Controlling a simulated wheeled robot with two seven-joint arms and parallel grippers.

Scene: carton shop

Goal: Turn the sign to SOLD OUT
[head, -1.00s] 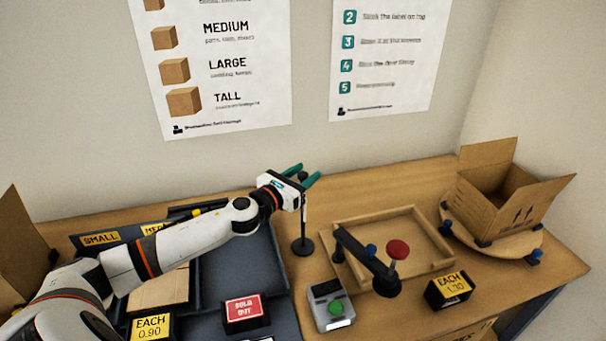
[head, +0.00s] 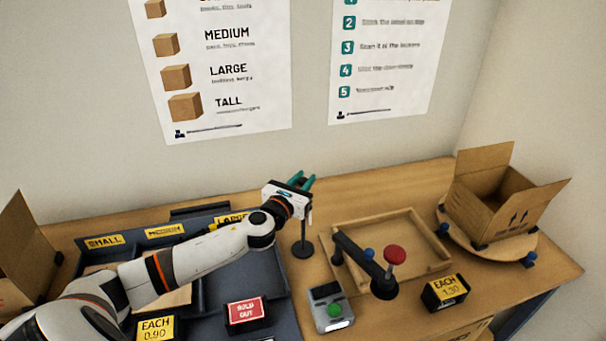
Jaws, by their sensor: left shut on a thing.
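My left gripper (head: 301,181) reaches in from the left with its teal fingers close together at the top of a black stand (head: 303,243) with a round base. It is shut on the upper part of this sign stand. The sign face is mostly hidden by the gripper and seen nearly edge-on, so I cannot read it. A red card reading SOLD OUT (head: 246,311) sits on a small black block at the front of the dark tray. My right gripper is not in view.
A grey device with a green button (head: 334,310) stands in front of the stand. To its right are a wooden tray (head: 443,247), a dark arm with a red knob (head: 395,255), a price block (head: 445,292) and an open carton on a turntable (head: 487,255).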

